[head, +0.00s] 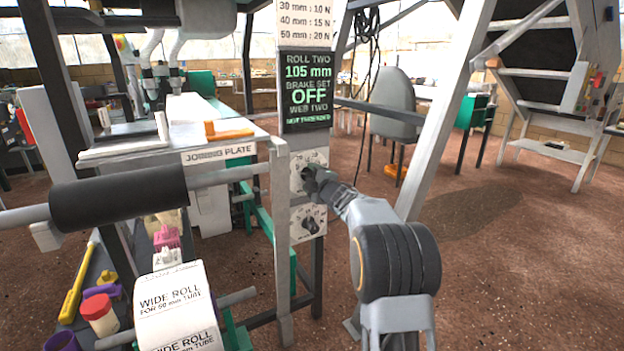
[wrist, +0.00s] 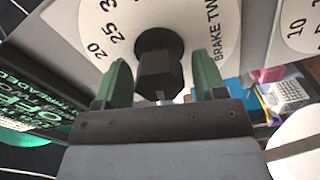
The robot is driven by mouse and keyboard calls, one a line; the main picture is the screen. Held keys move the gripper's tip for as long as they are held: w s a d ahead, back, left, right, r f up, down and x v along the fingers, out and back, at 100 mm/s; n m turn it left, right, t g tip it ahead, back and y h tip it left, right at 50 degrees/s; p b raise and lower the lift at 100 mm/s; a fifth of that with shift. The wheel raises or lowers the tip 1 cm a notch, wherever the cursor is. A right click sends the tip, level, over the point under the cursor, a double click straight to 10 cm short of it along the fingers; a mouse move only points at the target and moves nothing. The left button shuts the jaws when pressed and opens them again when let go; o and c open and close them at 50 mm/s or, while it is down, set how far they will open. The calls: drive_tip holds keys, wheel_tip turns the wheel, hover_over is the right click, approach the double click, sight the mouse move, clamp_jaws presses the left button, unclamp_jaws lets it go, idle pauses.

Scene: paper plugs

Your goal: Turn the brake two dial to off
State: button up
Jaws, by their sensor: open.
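The brake two dial (wrist: 205,22) is a white round plate with black numbers and the words BRAKE TWO in the wrist view. Its black knob (wrist: 160,68) stands out from the middle. My gripper (wrist: 164,84) is open, with one green finger on each side of the knob. Gaps show between the fingers and the knob. In the head view my gripper (head: 318,180) is at the upper dial plate (head: 297,180) on the grey post and hides much of it. The display (head: 306,90) above reads BRAKE SET OFF. The knob's pointer setting cannot be read.
A second dial (head: 297,222) with a dark knob sits just below on the same post. A black roller (head: 118,190) and a white wide roll (head: 172,300) are at the left. A slanted grey leg (head: 445,110) rises right of the post.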

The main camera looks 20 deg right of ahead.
drive_tip(key=shift+s, duration=0.1)
drive_tip(key=s+d+p, duration=0.1)
drive_tip(key=s+p, duration=0.1)
drive_tip(key=s, duration=1.1)
drive_tip(key=shift+s+d, duration=0.25)
drive_tip(key=shift+d, duration=0.05)
drive_tip(key=s+a+r+m+g+h+p, duration=0.25)
drive_tip(key=r+m+p, duration=0.25)
drive_tip(key=r+p, duration=0.35)
drive_tip(key=s+a+r+m+g+h+p, duration=0.2)
drive_tip(key=s+r+m+h+p, duration=0.15)
drive_tip(key=r+p, duration=0.5)
drive_tip(key=s+a+r+m+g+y+p, duration=0.1)
drive_tip(key=s+a+r+m+g+p, duration=0.1)
drive_tip(key=s+p, duration=0.4)
drive_tip(key=s+a+r+m+g+y+p, duration=0.1)
drive_tip(key=s+a+r+m+g+p, duration=0.2)
drive_tip(key=s+a+g+p, duration=0.1)
drive_tip(key=s+a+r+m+g+y+p, duration=0.2)
drive_tip(key=s+a+p, duration=0.3)
drive_tip(key=s+p, duration=0.4)
drive_tip(key=shift+s+r+m+g, duration=0.45)
drive_tip(key=shift+s+g, duration=0.15)
drive_tip(key=shift+g, duration=0.25)
